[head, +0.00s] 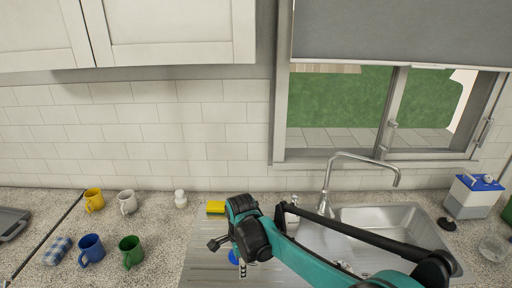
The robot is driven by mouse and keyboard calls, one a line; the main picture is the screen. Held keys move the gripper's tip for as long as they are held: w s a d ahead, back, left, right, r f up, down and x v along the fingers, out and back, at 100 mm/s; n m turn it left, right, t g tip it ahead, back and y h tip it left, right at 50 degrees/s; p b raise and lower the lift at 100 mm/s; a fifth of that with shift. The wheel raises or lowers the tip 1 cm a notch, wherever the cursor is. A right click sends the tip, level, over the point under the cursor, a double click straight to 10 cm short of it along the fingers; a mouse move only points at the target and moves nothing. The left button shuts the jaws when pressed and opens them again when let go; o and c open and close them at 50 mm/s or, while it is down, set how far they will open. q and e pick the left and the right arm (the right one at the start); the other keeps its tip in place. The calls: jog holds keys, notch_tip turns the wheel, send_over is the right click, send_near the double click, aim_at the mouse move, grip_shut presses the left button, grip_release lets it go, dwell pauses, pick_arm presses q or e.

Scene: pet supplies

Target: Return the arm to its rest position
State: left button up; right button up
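My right arm (305,261) comes in from the lower right and reaches over the sink and its ribbed drainboard. Its dark wrist hangs above the drainboard, and my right gripper (217,243) points left. The fingers are small and partly hidden, so I cannot tell whether they are open or shut. A small blue item (233,257) shows just below the wrist, mostly hidden by it; I cannot tell if it is touched. My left gripper is not in view.
The steel sink (385,217) with a tall faucet (328,190) lies under and beside my arm. Yellow (94,200), white (127,202), blue (90,249) and green (131,252) mugs stand on the left counter. A yellow sponge (216,208) lies behind the wrist.

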jog(key=s+d+r+n+t+b, duration=0.2)
jog(key=s+d+n+t+b, duration=0.35)
jog(key=d, duration=0.85)
jog(key=s+d+f+n+t+b, duration=0.1)
jog(key=s+d+f+n+b, duration=0.3)
jog(key=s+d+f+n, duration=0.2)
jog(key=shift+s+d+n, duration=1.2)
jog(key=shift+s+n, duration=0.85)
jog(key=shift+s, duration=0.6)
